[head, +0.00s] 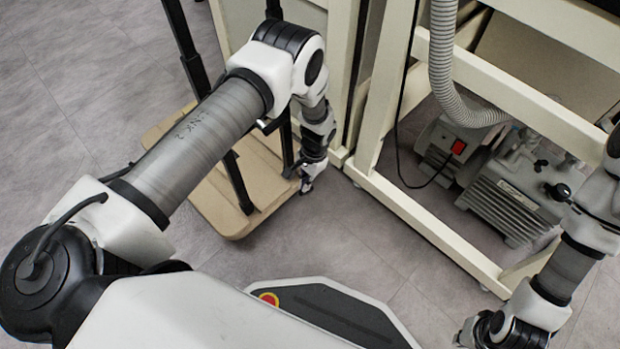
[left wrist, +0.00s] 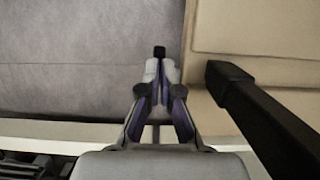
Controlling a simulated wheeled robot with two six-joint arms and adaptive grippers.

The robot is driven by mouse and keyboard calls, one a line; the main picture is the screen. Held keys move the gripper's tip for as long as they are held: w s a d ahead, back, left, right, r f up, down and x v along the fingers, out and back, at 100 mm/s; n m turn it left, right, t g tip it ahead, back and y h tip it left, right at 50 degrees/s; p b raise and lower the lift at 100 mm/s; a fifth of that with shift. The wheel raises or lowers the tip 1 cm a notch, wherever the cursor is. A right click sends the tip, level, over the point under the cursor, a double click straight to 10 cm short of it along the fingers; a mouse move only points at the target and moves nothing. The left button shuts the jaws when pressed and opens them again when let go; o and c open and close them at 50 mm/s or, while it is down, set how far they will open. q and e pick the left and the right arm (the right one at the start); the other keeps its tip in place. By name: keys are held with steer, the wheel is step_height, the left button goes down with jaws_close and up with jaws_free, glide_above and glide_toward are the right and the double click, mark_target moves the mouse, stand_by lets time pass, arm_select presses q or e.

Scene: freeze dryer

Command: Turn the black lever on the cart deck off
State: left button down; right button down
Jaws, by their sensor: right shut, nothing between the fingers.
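My left gripper (head: 306,184) hangs low beside the right edge of the beige cart deck (head: 228,222). In the left wrist view its two grey fingers (left wrist: 160,68) come together, and a small dark piece shows at their tips. I cannot tell whether that piece belongs to the fingers. No black lever can be made out clearly on the deck, and my left arm and the posts hide part of it. My right gripper (head: 464,336) is at the bottom right, shut and empty, partly cut off by the frame edge.
Black upright posts (head: 238,180) stand on the deck; one is close to the left gripper in the wrist view (left wrist: 262,118). A cream frame (head: 425,232) at right encloses a grey pump (head: 510,205) with a red switch and a ribbed hose (head: 444,62). Grey floor is open in front.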

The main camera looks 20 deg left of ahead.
arm_select(q)
steer(key=shift+s+a+f, duration=0.15)
steer(key=shift+s, duration=0.3)
stand_by(0.5)
